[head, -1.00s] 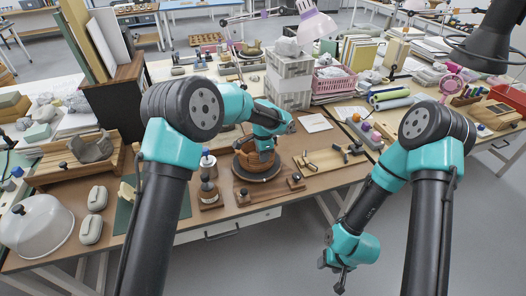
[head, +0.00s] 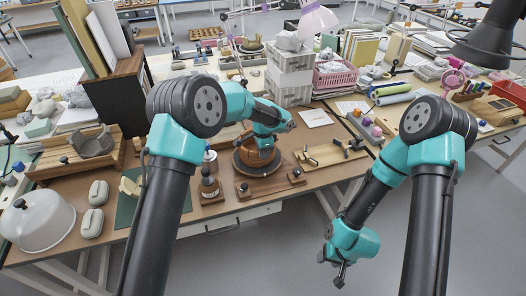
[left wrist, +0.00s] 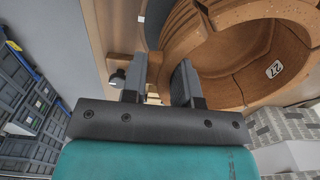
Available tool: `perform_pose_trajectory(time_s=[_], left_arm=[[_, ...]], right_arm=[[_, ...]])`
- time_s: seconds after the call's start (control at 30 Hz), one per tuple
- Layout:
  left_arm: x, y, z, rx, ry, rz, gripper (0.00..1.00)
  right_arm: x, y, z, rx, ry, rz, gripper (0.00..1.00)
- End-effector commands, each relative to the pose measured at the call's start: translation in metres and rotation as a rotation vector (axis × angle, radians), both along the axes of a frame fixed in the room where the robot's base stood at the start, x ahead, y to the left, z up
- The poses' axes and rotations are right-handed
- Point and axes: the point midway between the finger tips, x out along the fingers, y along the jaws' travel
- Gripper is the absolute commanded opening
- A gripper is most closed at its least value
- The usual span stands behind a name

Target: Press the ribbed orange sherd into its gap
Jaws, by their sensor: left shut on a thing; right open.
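An orange ribbed pot (head: 256,156) stands on a dark round turntable (head: 240,168) on the workbench. The left wrist view shows its open inside (left wrist: 270,62) close up, with a white tag marked 27. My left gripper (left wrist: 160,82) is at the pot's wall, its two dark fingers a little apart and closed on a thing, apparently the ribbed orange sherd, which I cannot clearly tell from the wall. In the head view my left arm hides the fingertips and part of the pot. My right gripper (head: 340,276) hangs open and empty in front of the bench.
A wooden jig with clamps (head: 330,152) lies right of the turntable. A small stand with a dark knob (head: 209,186) is left of it. A white dome (head: 38,222) and two pale rounded blocks stand at the left. White crates (head: 290,75) rise behind.

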Motion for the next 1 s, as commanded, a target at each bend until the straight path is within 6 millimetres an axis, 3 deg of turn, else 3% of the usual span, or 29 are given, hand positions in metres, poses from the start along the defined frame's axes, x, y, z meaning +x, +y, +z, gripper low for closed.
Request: perform_pose_trajectory(time_s=[1.0], left_arm=[[0.0053,0.0019,-0.0049,0.0,0.0,0.0,0.11]], right_arm=[[0.0,0.0,0.0,0.0,0.0,0.0,0.51]])
